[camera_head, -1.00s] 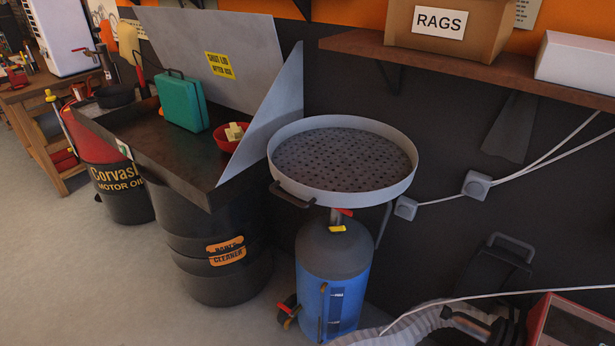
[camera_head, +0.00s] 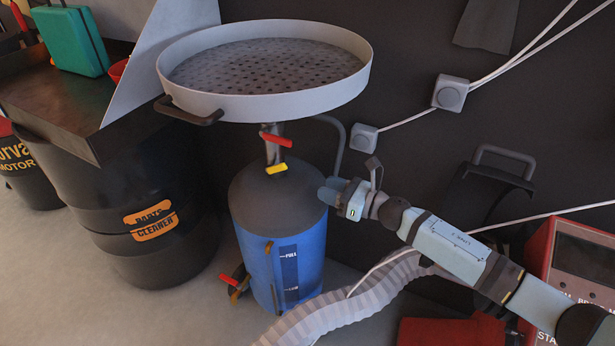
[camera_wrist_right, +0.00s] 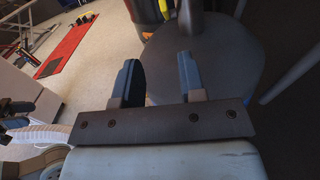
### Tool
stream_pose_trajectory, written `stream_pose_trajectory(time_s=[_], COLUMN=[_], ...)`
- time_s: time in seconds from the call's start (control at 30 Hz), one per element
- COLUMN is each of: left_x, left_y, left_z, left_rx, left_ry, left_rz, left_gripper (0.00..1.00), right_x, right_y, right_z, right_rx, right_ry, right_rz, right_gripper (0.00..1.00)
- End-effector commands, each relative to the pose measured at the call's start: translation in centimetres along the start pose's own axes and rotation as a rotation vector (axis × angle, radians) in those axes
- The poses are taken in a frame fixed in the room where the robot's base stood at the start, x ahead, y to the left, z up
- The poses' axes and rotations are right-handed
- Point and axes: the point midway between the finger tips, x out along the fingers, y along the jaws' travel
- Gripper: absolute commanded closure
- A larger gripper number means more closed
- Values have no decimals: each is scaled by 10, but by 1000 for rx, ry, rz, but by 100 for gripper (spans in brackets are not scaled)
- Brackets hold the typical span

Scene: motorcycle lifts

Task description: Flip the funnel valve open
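The round grey funnel pan (camera_head: 265,97) with a perforated plate stands above a blue drain tank (camera_head: 285,265). On the neck under the pan is a red lever (camera_head: 277,139). A yellow lever (camera_head: 277,168) sits just below it at the tank's dark top. No label shows which lever is the funnel valve. My right gripper (camera_head: 330,192) is beside the tank's upper right, right of and below both levers. In the right wrist view its two fingers (camera_wrist_right: 158,65) are apart with nothing between them, facing the tank's top (camera_wrist_right: 215,62).
A black parts cleaner drum (camera_head: 125,225) stands left of the tank. A ribbed grey hose (camera_head: 345,312) and a red machine (camera_head: 580,265) lie at right. A dark wall with a grey socket box (camera_head: 450,93) is behind. The pan overhangs the levers.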

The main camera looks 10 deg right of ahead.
Motion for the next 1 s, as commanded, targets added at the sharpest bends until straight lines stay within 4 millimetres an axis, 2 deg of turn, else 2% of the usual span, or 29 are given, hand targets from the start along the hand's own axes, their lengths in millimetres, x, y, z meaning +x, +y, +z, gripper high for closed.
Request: stream_pose_trajectory(time_s=[0.1,0.27,0.7,0.83,1.0], left_x=[1,0,2,3,2], left_y=[1,1,1,1,1], left_z=[2,3,7,6,4], left_rx=[-1,-2,-3,-4,-4], left_ry=[2,-1,3,7,11], left_rz=[2,3,5,5,6], left_gripper=[53,53,53,53,53], right_x=[4,20,109,127,138], right_y=[-7,-8,-6,-5,-5], right_z=[-1,1,-1,-2,-1], right_rx=[-86,-95,-90,-89,-90], right_ry=[13,12,12,12,13], right_rz=[18,19,18,17,17], right_gripper=[63,63,63,63,63])
